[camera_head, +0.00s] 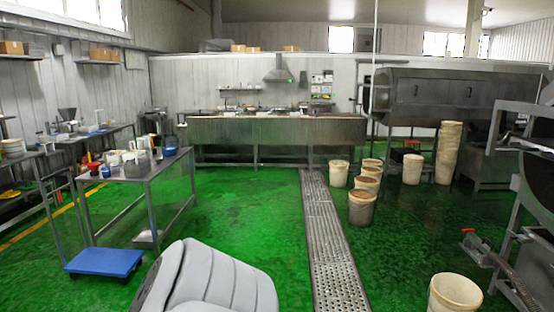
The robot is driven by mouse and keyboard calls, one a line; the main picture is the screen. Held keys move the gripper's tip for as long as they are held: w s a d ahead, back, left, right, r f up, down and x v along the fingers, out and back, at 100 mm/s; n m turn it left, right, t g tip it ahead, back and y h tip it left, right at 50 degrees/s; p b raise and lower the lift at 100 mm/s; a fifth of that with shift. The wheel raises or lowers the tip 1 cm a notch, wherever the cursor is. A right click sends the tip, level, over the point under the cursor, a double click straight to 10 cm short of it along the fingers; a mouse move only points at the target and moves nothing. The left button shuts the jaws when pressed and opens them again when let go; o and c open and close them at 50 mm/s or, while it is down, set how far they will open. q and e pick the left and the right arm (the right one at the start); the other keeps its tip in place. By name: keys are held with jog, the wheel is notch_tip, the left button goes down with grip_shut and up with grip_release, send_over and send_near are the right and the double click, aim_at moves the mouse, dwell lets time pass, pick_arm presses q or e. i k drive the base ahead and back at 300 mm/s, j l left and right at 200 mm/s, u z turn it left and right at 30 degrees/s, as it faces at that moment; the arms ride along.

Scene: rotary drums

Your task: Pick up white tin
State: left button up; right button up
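Several small white containers (114,158) stand close together on the metal table (150,181) at the left. They are too small and crowded to tell which one is the white tin. Some partly hide each other. A small blue and white item (106,171) stands at the table's front left, beside a red item (94,167). Neither of my grippers shows in the head view.
A blue platform (104,262) sits on the floor by the table's front leg. A long counter (275,130) stands at the back. Several buckets (361,207) stand right of the floor grate (330,240). Green floor (245,205) is clear between table and grate.

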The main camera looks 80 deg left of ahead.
aim_at(114, 166)
jog(key=u, duration=3.7)
jog(key=i+j+u, duration=0.1)
jog(key=i, duration=0.8)
jog(key=i+j+u, duration=0.1)
jog(key=i, duration=0.75)
jog(key=i+z, duration=0.2)
jog(key=i, duration=0.6)
jog(key=i+j+z, duration=0.15)
jog(key=i, duration=0.65)
jog(key=i+u, duration=0.3)
jog(key=i, duration=0.2)
jog(key=i+u, duration=0.3)
jog(key=i, duration=0.15)
jog(key=i+l+u, duration=0.3)
jog(key=i, duration=0.15)
jog(key=i+j, duration=0.05)
jog(key=j, duration=0.05)
